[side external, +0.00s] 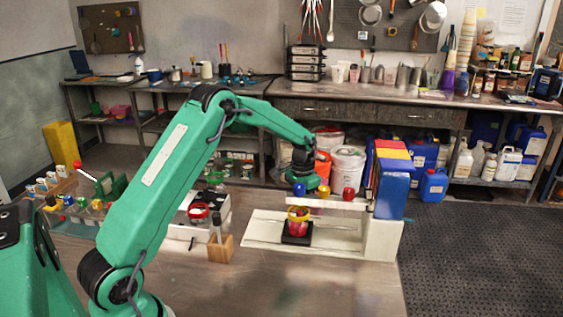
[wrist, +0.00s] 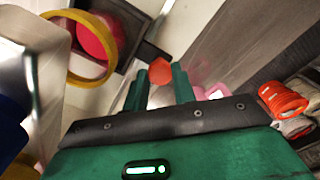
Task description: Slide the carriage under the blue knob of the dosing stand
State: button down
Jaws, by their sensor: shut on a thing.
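The dosing stand (side external: 380,240) has a white rail base and a raised white bar. On the bar are a blue knob (side external: 299,189), a yellow knob (side external: 323,191) and a red knob (side external: 348,193). The black carriage (side external: 296,239) sits on the rail with a red bucket (side external: 298,225) inside a yellow ring (side external: 299,211). In the picture it is below the blue knob. The wrist view shows the yellow ring (wrist: 72,78) and red bucket (wrist: 97,38). My gripper (wrist: 160,75) is shut on a red-orange piece (wrist: 160,68) beside the carriage; its join is unclear. In the side view my gripper (side external: 304,187) is partly hidden behind the bar.
A wooden holder (side external: 221,248) and a white box (side external: 190,228) stand left of the stand. Small jars (side external: 68,200) are at far left. The table front is clear.

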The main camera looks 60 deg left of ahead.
jog(key=c, duration=1.1)
grip_release()
jog(key=shift+c, duration=0.2)
jog(key=shift+r, duration=0.15)
notch_tip(320, 180, up, 7)
jog(key=shift+f, duration=0.1)
jog(key=shift+r, duration=0.4)
